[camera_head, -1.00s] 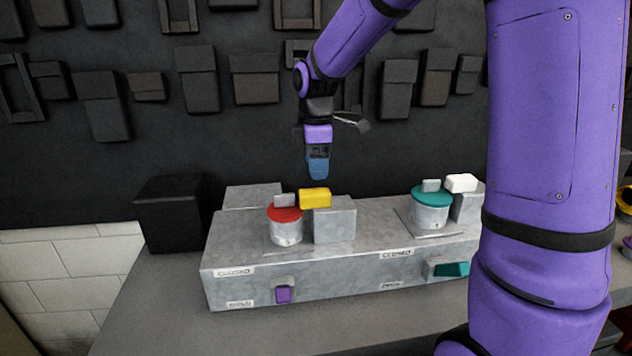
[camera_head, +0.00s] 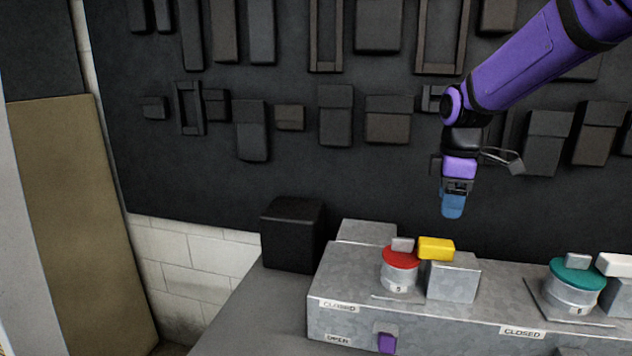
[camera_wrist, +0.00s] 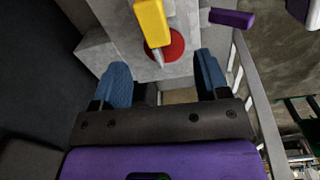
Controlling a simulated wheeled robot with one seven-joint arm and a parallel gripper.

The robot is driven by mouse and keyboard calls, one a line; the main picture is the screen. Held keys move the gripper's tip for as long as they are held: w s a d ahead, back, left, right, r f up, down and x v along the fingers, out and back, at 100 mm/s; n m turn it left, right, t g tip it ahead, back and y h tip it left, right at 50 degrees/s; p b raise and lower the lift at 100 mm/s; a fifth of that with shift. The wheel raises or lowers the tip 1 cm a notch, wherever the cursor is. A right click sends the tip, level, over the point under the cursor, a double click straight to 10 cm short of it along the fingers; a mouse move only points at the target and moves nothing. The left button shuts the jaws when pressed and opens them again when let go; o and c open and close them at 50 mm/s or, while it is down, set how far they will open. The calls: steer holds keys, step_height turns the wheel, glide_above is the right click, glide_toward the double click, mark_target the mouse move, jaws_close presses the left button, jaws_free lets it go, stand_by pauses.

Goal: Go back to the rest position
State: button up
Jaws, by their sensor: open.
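My gripper (camera_head: 453,205) hangs with its blue fingers pointing down, above and a little behind the grey metal box (camera_head: 450,313). In the wrist view its two blue fingers (camera_wrist: 162,85) stand wide apart with nothing between them. The gripper is open and touches nothing that I can see. Below it, a red-topped round fitting (camera_head: 400,258) stands on the box beside a yellow block (camera_head: 436,248). Both also show in the wrist view, the yellow block (camera_wrist: 152,20) over the red disc (camera_wrist: 172,47).
A teal-topped fitting (camera_head: 577,274) with a white block (camera_head: 614,265) stands at the right. A purple knob (camera_head: 387,343) sticks out of the box front. A black cube (camera_head: 292,234) stands left of the box. The dark wall holds several hanging shapes.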

steer(key=s+r+m+t, duration=0.2)
steer(key=s+m, duration=0.4)
steer(key=s, duration=0.6)
steer(key=s+r+m+t, duration=0.3)
steer(key=s+m, duration=0.4)
steer(key=s, duration=0.6)
steer(key=shift+s+r, duration=0.15)
steer(key=shift+r, duration=0.1)
stand_by(0.5)
